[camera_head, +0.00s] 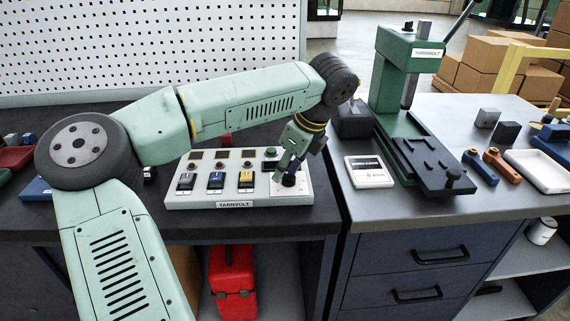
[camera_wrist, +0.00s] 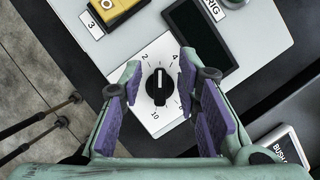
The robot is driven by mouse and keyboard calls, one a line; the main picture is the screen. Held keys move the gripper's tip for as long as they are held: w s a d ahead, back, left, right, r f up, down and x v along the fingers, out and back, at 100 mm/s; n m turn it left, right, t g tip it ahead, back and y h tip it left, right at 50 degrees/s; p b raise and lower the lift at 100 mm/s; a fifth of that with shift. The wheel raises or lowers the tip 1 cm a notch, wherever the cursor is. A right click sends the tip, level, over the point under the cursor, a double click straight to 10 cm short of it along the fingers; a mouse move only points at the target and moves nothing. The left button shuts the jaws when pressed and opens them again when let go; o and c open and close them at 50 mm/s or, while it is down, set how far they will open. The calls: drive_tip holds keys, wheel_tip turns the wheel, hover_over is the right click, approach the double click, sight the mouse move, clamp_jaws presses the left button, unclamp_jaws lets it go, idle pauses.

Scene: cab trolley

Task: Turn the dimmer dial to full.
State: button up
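The dimmer dial (camera_wrist: 158,84) is a round black knob on a white scale plate (camera_wrist: 145,70), marked with 2, 4 and 10 among its figures. Its white pointer line points up in the wrist view, roughly between 2 and 4. My gripper (camera_wrist: 160,92) is open, with one purple-padded finger on each side of the dial and a visible gap on both sides. In the head view, my gripper (camera_head: 286,168) points down over the right end of the white control panel (camera_head: 240,200), and the dial (camera_head: 289,181) is partly hidden by the fingers.
Blue, black and yellow switches (camera_head: 216,181) stand left of the dial on the panel. A green press (camera_head: 395,75) and a white-framed card (camera_head: 368,172) stand on the bench to the right.

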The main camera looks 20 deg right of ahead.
drive_tip(key=shift+f, duration=0.1)
drive_tip(key=shift+c, duration=0.5)
clamp_jaws()
